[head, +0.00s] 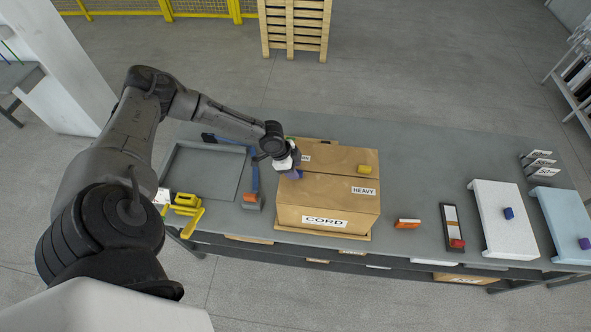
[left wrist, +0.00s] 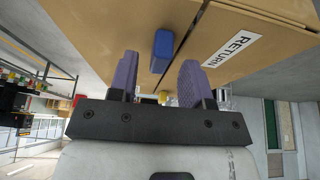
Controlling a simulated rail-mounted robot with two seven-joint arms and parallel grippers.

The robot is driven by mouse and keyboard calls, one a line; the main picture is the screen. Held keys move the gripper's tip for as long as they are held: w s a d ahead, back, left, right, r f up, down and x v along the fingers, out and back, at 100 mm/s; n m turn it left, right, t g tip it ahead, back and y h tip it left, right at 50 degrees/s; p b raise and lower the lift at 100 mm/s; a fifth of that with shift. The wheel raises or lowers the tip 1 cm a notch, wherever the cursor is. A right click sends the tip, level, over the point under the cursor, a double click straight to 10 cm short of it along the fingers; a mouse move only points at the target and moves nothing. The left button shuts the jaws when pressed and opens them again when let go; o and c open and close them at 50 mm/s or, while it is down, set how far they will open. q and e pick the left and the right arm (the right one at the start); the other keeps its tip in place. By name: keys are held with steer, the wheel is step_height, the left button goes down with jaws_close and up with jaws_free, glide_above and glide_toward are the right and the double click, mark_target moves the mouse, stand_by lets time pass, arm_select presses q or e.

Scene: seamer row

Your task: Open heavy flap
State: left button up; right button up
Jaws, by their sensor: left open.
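The cardboard box (head: 325,209) stands on the grey table, with a CORD label on its front. Its HEAVY flap (head: 335,187) lies flat on top, with a yellow knob (head: 365,169) near its right end. My left gripper (head: 293,172) is at the left part of the box top, away from the yellow knob. In the left wrist view its purple fingers (left wrist: 160,72) are open. A blue knob (left wrist: 162,50) shows between and beyond the fingertips, beside a RETURN label (left wrist: 231,49) on a cardboard panel; contact cannot be told. My right gripper is not in view.
Left of the box are a blue-handled tool (head: 253,186), a grey tray (head: 205,174) and a yellow tool (head: 187,208). Right of it are an orange block (head: 407,223), a dark narrow tray (head: 446,213) and white and light-blue panels (head: 505,235). The table behind the box's right side is clear.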

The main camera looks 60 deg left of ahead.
arm_select(q)
steer(key=shift+x, duration=0.9)
jaws_close()
